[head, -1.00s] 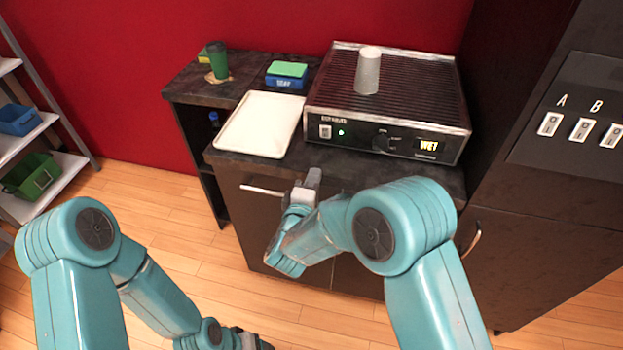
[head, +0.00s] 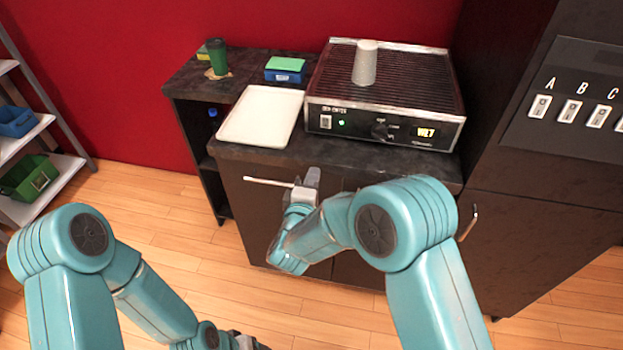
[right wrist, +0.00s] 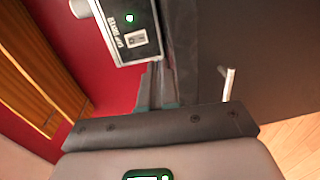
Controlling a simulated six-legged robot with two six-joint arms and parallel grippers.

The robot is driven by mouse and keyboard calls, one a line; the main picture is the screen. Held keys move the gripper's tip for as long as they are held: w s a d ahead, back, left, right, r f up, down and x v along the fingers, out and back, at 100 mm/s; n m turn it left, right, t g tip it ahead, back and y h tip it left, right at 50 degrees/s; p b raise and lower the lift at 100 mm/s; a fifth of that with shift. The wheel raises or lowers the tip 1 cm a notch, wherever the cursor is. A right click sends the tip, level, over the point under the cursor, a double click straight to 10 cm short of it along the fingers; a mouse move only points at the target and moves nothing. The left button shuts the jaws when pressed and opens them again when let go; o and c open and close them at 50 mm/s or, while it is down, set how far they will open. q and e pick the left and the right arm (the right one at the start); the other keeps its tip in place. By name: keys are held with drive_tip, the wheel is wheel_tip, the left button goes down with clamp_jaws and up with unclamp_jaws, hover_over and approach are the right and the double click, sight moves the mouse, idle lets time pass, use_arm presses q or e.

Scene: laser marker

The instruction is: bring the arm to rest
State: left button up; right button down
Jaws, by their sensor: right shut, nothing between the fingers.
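My right arm is bent in front of the counter in the head view. Its gripper (head: 312,178) is shut and empty, just in front of the cabinet's upper edge, near the bar handle (head: 268,182). In the right wrist view the gripper's fingers (right wrist: 158,88) lie close together with nothing between them, below the machine's front panel (right wrist: 128,30). My left arm hangs low at the lower left of the head view. Only a grey part at its end (head: 247,342) shows at the bottom edge, and its fingertips are hidden.
The counter carries a white tray (head: 262,116) and a ribbed-top machine (head: 420,88) with a pale cup (head: 365,63) on it. A green cup (head: 217,57) and a blue-green box (head: 285,69) stand behind. A tall dark cabinet (head: 530,210) with switches is at the right.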

drive_tip(key=shift+a, duration=0.1)
drive_tip(key=d+f, duration=0.1)
drive_tip(key=d, duration=0.2)
drive_tip(key=d+f+m+g+h, duration=0.1)
drive_tip(key=d+f, duration=0.1)
drive_tip(key=d, duration=0.2)
drive_tip(key=d+f+h, duration=0.1)
drive_tip(key=d, duration=0.2)
drive_tip(key=shift+w+d+f+g, duration=0.15)
drive_tip(key=shift+d+g, duration=0.15)
drive_tip(key=shift+g, duration=0.1)
drive_tip(key=s+d+f+m+g+y, duration=0.1)
drive_tip(key=s+d+f+g, duration=0.15)
drive_tip(key=f, duration=0.25)
drive_tip(key=s+d+f+g+y, duration=0.1)
drive_tip(key=s+d+f, duration=0.2)
drive_tip(key=d+f, duration=0.15)
drive_tip(key=s+a+f+m+g+y, duration=0.2)
drive_tip(key=s+f+m+g+y, duration=0.15)
drive_tip(key=s+f, duration=0.5)
drive_tip(key=s+a+f+m+g+y, duration=0.1)
drive_tip(key=s+a+m+g+y, duration=0.1)
drive_tip(key=s, duration=0.7)
drive_tip(key=s+a+f+m+g+y, duration=0.1)
drive_tip(key=s+a+m+g+y, duration=0.2)
drive_tip(key=s+m, duration=0.6)
drive_tip(key=a+g, duration=0.2)
drive_tip(key=a, duration=0.1)
drive_tip(key=shift+s, duration=0.25)
